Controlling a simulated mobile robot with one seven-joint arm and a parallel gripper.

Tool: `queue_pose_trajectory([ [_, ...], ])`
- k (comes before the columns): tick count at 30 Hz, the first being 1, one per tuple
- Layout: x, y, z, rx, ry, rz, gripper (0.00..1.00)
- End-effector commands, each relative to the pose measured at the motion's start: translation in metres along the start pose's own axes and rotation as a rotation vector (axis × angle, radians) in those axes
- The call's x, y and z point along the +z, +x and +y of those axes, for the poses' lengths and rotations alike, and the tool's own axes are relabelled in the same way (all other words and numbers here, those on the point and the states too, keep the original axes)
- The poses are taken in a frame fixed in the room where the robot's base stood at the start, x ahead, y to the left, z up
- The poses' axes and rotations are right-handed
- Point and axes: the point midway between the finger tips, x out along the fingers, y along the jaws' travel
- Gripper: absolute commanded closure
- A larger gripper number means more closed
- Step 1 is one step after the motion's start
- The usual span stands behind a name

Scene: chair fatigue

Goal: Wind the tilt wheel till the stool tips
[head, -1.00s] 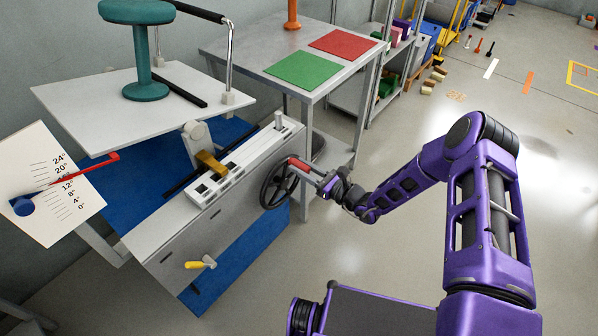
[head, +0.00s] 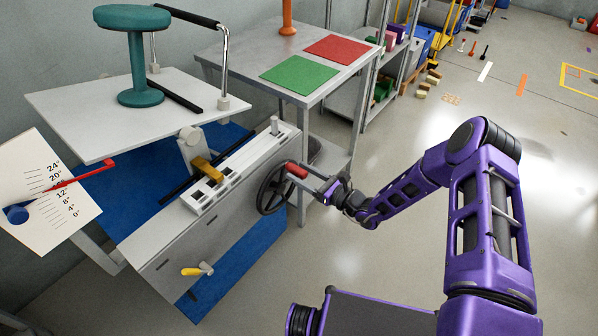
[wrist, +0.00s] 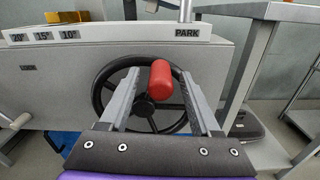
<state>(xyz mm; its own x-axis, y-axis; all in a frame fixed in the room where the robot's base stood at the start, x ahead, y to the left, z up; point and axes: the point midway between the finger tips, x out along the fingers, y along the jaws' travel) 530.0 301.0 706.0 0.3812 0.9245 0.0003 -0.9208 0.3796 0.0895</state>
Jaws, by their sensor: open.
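The teal stool (head: 139,60) stands on the white tilting plate (head: 75,105), which slopes; the stool's base rests on it. The black tilt wheel (head: 272,196) is on the end of the grey housing and also shows in the wrist view (wrist: 104,98). Its red handle (wrist: 160,82) sticks out toward me. My gripper (head: 312,178) is open, with one finger on each side of the handle and gaps visible in the wrist view (wrist: 160,92). The red pointer (head: 90,172) crosses the angle scale (head: 45,205) a little above 12°.
A gold block (head: 207,168) sits on the notched rail, labelled 20°, 15°, 10° and PARK (wrist: 187,32). A yellow-handled lever (head: 192,271) is on the housing front. A grey table (head: 240,72) with green and red mats stands behind the wheel.

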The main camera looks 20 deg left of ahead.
Motion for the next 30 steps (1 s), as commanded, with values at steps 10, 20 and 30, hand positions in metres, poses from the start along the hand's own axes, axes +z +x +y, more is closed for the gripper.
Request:
queue_pose_trajectory([
  [10, 0.001, -0.080, -0.002, -0.007, 0.001, 0.001, 0.36],
  [20, 0.000, -0.147, -0.001, -0.005, 0.000, 0.001, 0.36],
  [30, 0.000, -0.165, 0.000, -0.001, 0.000, 0.000, 0.36],
])
